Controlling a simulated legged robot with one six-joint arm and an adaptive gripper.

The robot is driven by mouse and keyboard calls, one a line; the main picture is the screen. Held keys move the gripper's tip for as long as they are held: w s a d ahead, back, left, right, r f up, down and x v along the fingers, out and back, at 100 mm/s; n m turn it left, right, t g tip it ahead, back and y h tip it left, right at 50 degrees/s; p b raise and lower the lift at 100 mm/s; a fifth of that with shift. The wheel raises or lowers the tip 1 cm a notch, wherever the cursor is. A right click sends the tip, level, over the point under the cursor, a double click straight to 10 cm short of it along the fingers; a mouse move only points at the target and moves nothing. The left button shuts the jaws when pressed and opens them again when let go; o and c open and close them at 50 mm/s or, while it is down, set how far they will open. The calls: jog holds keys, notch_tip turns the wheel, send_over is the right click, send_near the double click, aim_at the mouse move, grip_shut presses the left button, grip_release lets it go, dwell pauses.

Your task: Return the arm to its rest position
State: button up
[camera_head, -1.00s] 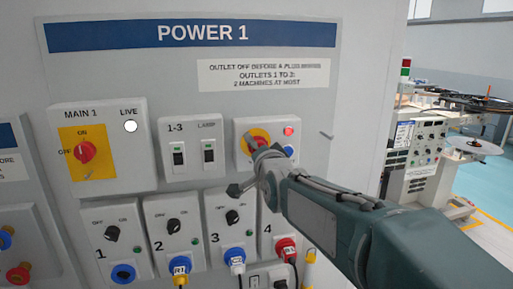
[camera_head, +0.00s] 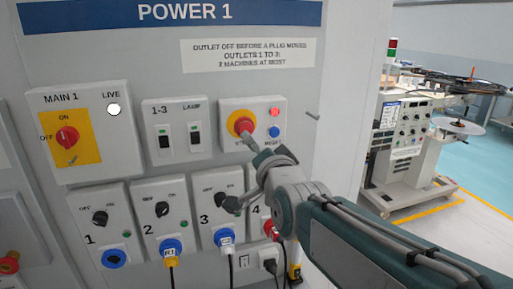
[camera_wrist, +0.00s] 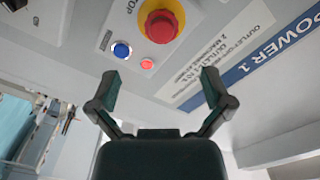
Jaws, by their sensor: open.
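My gripper (camera_head: 240,172) is in front of the lower right part of the POWER 1 panel (camera_head: 330,60). In the wrist view my gripper (camera_wrist: 157,88) has its two fingers spread wide with nothing between them. Beyond the fingertips is the stop box with a red stop button (camera_wrist: 162,26), a blue button (camera_wrist: 122,50) and a lit red lamp (camera_wrist: 147,64). In the head view the red stop button (camera_head: 243,125) is in plain sight. My forearm hides part of outlet 4 (camera_head: 255,209).
The MAIN 1 switch box (camera_head: 83,165) is at the left, with its LIVE lamp lit. Outlets 1 (camera_head: 104,251), 2 (camera_head: 150,190) and 3 (camera_head: 212,184) line the lower panel; plugs sit in 2 and 3. A grey machine (camera_head: 400,140) stands at the right beyond open floor.

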dwell(0.3)
jog(key=s+d+f+n+g+h, duration=0.2)
jog(key=s+d+f+g, duration=0.4)
jog(key=s+f, duration=0.3)
jog(key=s+d+f+n+g+h, duration=0.3)
jog(key=s+d+f+n+g, duration=0.2)
jog(key=s+f, duration=0.5)
jog(key=s+d, duration=0.2)
jog(key=s, duration=0.2)
jog(key=shift+d+f+g, duration=0.2)
jog(key=shift+d+g, duration=0.2)
